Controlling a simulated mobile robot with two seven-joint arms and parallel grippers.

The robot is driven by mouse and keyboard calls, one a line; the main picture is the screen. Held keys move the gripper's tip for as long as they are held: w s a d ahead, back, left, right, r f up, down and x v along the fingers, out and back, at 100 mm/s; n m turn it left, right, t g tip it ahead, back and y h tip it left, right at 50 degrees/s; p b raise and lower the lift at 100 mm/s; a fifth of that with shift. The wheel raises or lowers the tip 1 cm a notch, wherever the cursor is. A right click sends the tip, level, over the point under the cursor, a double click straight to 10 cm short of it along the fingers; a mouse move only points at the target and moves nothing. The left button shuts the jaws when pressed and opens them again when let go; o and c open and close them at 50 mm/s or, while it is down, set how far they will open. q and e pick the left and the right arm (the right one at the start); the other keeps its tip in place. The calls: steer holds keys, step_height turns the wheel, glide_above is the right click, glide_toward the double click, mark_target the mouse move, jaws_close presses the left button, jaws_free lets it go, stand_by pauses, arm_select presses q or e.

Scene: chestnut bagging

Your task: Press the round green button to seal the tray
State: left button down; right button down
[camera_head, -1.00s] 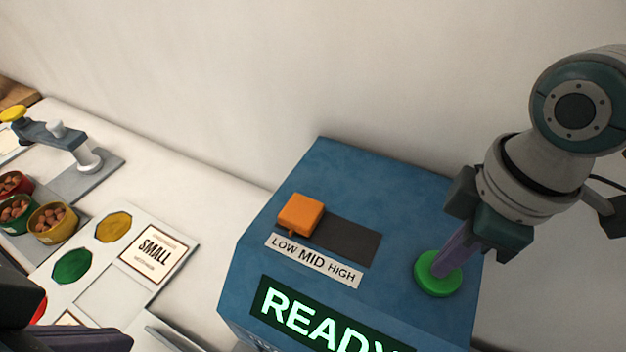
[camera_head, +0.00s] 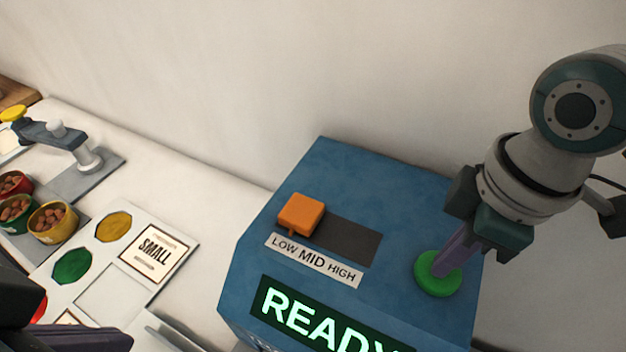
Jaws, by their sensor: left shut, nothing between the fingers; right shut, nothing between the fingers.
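The round green button (camera_head: 437,283) is on the top of the blue sealing machine (camera_head: 400,195), near its right edge. My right gripper (camera_head: 441,270) is shut and empty. Its fingertips point down at the button and overlap it in the picture; I cannot tell whether they press on it. The machine's display (camera_head: 322,318) reads READY. The orange slider (camera_head: 301,213) sits at the LOW end of its dark slot. My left gripper (camera_head: 125,340) shows only in part at the lower left corner, shut. The tray to seal is not clearly in view.
On the white table at left are a board (camera_head: 190,240) with coloured spots and a SMALL card (camera_head: 157,252), bowls of chestnuts (camera_head: 53,222), and a grey press with a lever (camera_head: 75,148). A plain wall stands behind the machine.

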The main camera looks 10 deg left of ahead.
steer(key=shift+f, duration=0.3)
steer(key=shift+r, duration=0.1)
stand_by(0.6)
step_height(320, 180, up, 7)
steer(key=p, duration=0.7)
